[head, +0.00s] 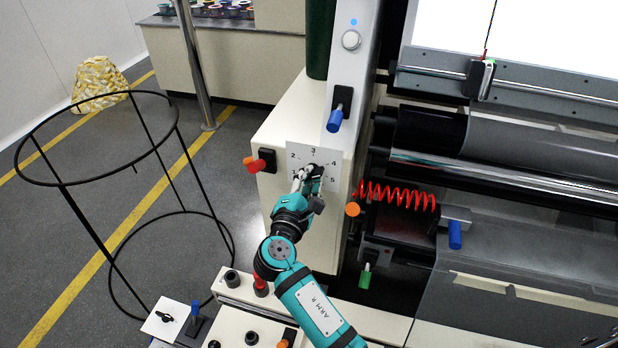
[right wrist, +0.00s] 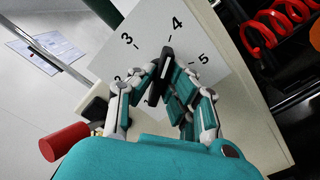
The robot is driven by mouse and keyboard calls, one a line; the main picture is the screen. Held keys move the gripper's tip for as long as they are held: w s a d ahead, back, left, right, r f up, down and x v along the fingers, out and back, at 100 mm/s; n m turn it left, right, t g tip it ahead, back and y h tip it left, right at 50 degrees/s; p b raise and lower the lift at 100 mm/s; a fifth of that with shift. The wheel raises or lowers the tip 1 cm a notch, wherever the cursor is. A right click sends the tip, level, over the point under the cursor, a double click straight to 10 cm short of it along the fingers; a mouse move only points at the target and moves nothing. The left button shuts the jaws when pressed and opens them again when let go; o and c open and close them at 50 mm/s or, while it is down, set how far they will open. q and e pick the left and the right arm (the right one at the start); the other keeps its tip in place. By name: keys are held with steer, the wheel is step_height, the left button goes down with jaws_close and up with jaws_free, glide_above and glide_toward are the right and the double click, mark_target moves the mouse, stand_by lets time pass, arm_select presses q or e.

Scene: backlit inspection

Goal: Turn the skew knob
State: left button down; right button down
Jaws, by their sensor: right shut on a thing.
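The skew knob (head: 316,169) is a black pointer knob on a white dial plate (head: 325,157) with numbers, on the side of a cream cabinet. In the right wrist view the knob (right wrist: 166,62) is a dark bar between my fingers, its end pointing near the 4, slightly to the 3 side. My right gripper (head: 309,178) is shut on the knob; its fingers (right wrist: 163,88) hide the knob's lower part and part of the dial. My left gripper is not in view.
An orange-red knob (head: 260,163) sticks out left of the dial, and a blue-handled switch (head: 337,117) sits above it. A red coiled cable (head: 395,194) and rollers are at the right. A black wire stand (head: 62,186) stands on the floor at the left.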

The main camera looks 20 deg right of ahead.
steer(key=c, duration=1.4)
jaws_free()
